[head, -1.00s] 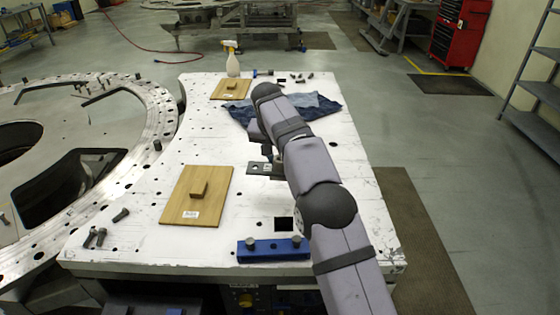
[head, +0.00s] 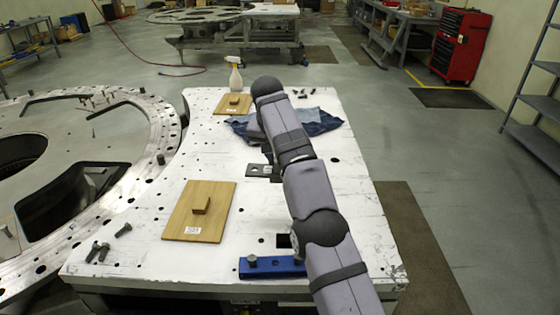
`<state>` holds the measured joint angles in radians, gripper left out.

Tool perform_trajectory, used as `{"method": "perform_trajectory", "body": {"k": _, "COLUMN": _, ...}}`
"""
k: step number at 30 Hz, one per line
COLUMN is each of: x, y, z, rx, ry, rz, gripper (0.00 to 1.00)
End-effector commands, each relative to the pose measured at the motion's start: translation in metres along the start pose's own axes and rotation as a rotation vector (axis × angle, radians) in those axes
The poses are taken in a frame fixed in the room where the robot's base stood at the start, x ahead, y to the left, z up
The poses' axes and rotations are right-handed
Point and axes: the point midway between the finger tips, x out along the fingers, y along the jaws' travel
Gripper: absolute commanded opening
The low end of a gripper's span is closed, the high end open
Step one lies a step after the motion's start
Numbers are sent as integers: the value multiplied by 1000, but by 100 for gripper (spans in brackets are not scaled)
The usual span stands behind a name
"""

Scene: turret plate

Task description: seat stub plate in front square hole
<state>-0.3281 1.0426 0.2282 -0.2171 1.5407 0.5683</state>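The stub plate, which I take to be the small dark flat plate (head: 259,170) with a hole in it, shows in the middle of the white table, just left of my arm. Its right end is hidden behind my arm. My gripper (head: 268,151) is mostly hidden behind my own arm, above the right end of the plate. Its fingertips are not clear, so I cannot tell whether it grips the plate or whether the plate touches the table. The front square hole (head: 284,240) is a black square near the table's front edge, partly covered by my arm.
A blue bar (head: 272,267) with a knob lies in front of the hole. Wooden boards with block handles lie at left (head: 200,210) and back (head: 233,103). Blue cloth (head: 315,121), a spray bottle (head: 235,75) and loose bolts (head: 98,250) are also around.

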Motion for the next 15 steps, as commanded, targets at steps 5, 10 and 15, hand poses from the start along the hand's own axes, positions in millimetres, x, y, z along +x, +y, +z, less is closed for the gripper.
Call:
{"method": "perform_trajectory", "body": {"k": 5, "x": -6, "y": 1, "z": -1, "rx": -1, "ry": 4, "rz": -1, "gripper": 0}}
{"method": "perform_trajectory", "body": {"k": 10, "x": -8, "y": 2, "z": 1, "rx": -2, "ry": 3, "rz": -1, "gripper": 0}}
{"method": "perform_trajectory", "body": {"k": 15, "x": -16, "y": 6, "z": 7, "rx": -4, "ry": 3, "rz": -2, "gripper": 0}}
